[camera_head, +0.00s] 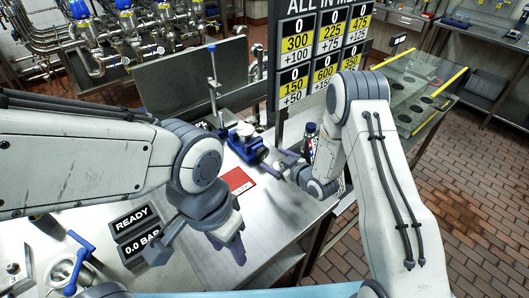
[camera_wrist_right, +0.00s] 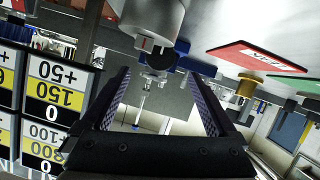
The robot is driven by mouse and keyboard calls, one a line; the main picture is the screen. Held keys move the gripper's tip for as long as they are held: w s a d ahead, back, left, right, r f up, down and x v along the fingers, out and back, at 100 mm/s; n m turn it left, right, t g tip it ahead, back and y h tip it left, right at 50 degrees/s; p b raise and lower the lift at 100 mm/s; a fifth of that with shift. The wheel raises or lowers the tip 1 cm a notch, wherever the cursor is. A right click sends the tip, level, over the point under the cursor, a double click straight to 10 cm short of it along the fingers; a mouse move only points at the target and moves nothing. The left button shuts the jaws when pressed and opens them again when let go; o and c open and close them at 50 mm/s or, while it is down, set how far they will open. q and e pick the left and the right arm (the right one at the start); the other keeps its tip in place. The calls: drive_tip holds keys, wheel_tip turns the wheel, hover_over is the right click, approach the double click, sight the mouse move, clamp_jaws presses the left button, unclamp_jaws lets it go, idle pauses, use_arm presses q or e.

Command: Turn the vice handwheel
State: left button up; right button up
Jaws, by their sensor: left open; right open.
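The blue vice (camera_head: 250,146) stands on the steel bench, left of my right gripper. In the right wrist view, blue vice parts (camera_wrist_right: 192,62) and a grey cylinder (camera_wrist_right: 153,18) show close up beyond and above the fingers. I cannot clearly make out the handwheel's rim. My right gripper (camera_head: 277,166) is open beside the near right side of the vice; its two fingers also show apart in the right wrist view (camera_wrist_right: 163,105), with nothing between them. My left gripper (camera_head: 203,247) is open and empty over the front of the bench.
A red card (camera_head: 238,181) lies on the bench near the vice. A dark bottle (camera_head: 309,142) stands behind my right wrist. A READY display (camera_head: 133,217) and a blue-handled valve (camera_head: 72,268) are at front left. A number board (camera_head: 318,55) rises behind.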

sight(264, 153)
drive_tip(key=p+x, duration=0.1)
drive_tip(key=x, duration=0.6)
drive_tip(key=shift+w+p, duration=0.1)
drive_tip(key=shift+p, duration=0.3)
drive_tip(key=c, duration=1.4)
